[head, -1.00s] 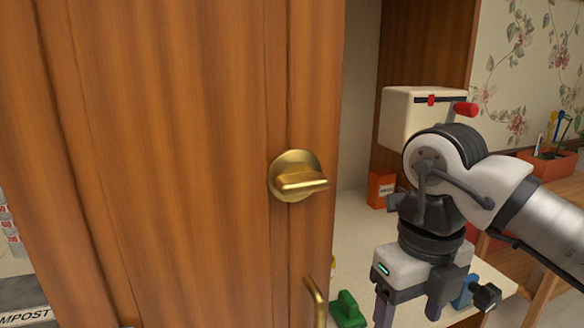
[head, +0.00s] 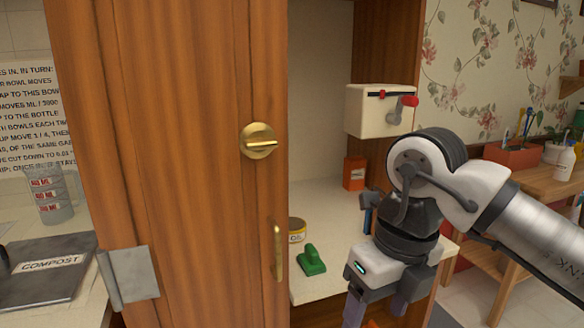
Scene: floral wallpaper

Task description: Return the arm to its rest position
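My gripper (head: 378,312) hangs at the lower right in the head view, pointing down in front of the cupboard shelf (head: 330,232). Its two fingers are seen apart, but the tips run off the bottom edge of the picture. Nothing shows held between the parts of the fingers in view. The arm reaches in from the right edge, bent at the wrist. An open wooden door (head: 185,165) with a brass knob (head: 260,141) and a brass handle (head: 278,250) stands to the left of the gripper, apart from it.
A cream box with a red-knobbed crank (head: 378,110) is mounted above. A wooden side table (head: 530,180) stands right. A counter with a compost bin (head: 50,270) lies left.

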